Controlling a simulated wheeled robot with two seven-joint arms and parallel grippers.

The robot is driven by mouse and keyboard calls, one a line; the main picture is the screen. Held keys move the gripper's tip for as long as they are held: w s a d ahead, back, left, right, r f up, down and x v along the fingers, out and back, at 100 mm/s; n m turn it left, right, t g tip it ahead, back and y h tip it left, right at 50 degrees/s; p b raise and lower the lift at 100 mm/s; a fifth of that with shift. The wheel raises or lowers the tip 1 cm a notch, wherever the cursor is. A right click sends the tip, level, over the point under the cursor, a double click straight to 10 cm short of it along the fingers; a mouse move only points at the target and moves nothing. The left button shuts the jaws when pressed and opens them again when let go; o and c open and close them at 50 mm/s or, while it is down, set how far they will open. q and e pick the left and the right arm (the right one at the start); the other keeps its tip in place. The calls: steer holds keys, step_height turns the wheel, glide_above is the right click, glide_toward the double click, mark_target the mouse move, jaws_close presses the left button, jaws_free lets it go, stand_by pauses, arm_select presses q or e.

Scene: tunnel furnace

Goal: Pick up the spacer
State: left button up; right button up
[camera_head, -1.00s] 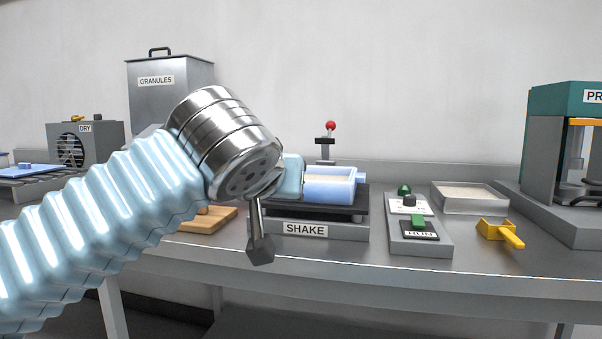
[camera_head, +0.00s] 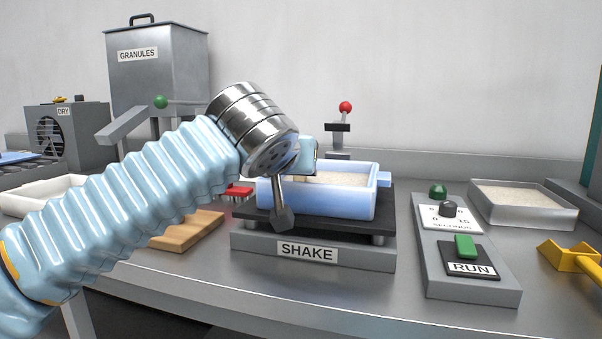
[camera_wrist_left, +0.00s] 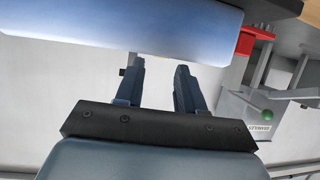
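I cannot identify a spacer for certain in either view. My left gripper, in the head view (camera_head: 281,215), hangs in front of the left end of a blue tray (camera_head: 345,204) of pale granules. The tray stands on the black plate of the SHAKE unit (camera_head: 312,252). In the left wrist view, the gripper's two dark fingers (camera_wrist_left: 157,72) are apart with nothing between them. The blue tray wall (camera_wrist_left: 150,28) lies just beyond the fingertips; contact cannot be told. My left forearm hides part of the bench. My right gripper is not in view.
A red pronged piece (camera_head: 238,191) and a wooden board (camera_head: 190,232) lie left of the shaker. To its right are the RUN control box (camera_head: 465,290), a clear granule bin (camera_head: 525,203) and a yellow scoop (camera_head: 570,256). The GRANULES hopper (camera_head: 158,75) stands behind my arm.

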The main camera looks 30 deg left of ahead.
arm_select(q)
steer(key=x, duration=0.5)
steer(key=p+x, duration=0.1)
steer(key=x, duration=0.1)
steer(key=shift+w+a+r, duration=0.3)
steer(key=shift+w, duration=0.05)
jaws_close()
